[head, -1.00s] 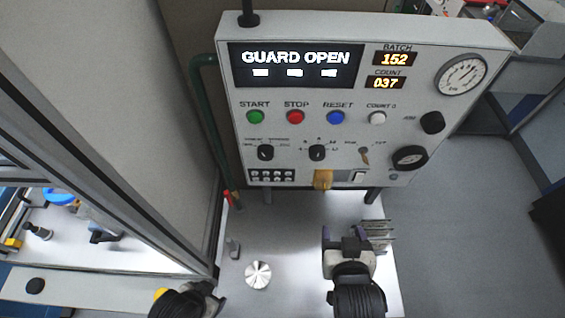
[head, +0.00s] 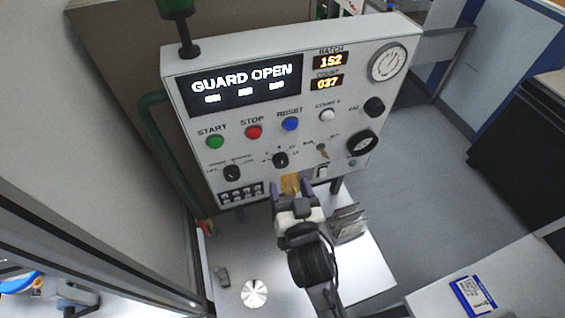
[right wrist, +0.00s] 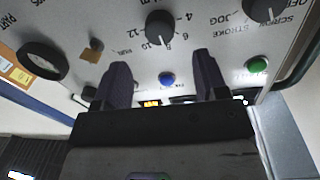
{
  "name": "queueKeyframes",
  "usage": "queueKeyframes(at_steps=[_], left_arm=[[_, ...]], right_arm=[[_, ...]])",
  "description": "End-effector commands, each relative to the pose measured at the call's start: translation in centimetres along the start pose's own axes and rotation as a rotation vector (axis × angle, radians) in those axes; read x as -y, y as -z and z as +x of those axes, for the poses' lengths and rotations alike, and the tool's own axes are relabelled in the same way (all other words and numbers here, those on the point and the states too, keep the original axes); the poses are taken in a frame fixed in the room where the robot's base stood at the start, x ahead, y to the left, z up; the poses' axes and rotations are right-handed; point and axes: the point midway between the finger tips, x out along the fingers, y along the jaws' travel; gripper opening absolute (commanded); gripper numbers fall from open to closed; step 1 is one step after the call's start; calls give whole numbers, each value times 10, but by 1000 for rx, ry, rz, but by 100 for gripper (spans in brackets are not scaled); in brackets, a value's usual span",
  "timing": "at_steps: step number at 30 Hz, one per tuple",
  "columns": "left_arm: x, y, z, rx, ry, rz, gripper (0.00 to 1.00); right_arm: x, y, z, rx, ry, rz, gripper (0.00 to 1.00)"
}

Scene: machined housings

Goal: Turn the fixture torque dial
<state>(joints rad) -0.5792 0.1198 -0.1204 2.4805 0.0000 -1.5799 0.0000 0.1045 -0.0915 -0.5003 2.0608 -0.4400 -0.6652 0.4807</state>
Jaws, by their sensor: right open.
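The torque dial is most likely the black knob (head: 280,160) in the middle of the control panel (head: 225,112), with numbers around it. In the right wrist view the black knob (right wrist: 160,27) shows upside down, with 4, 6, 8 and 10 legible. My right gripper (head: 290,187) is open, just below the knob in the head view and in front of the panel's lower edge. In the right wrist view its two dark fingers (right wrist: 161,75) are spread, with the knob beyond their tips and apart from them. My left gripper is not in view.
A second black selector (head: 232,173) sits left of the dial, and a small key-like switch (head: 322,150) right of it. A silver round part (head: 254,293) and a rack of plates (head: 347,222) stand on the white table (head: 372,275).

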Motion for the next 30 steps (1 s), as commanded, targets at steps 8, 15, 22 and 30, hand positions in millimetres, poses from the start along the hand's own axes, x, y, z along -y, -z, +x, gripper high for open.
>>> queueKeyframes(at_steps=[8,15,22,30], left_arm=[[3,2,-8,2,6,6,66],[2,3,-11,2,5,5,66],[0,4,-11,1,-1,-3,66],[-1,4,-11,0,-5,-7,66]], right_arm=[[0,2,45,0,0,-1,66],[0,1,63,0,0,0,66],[0,0,68,0,0,0,66],[0,0,67,0,0,0,58]])
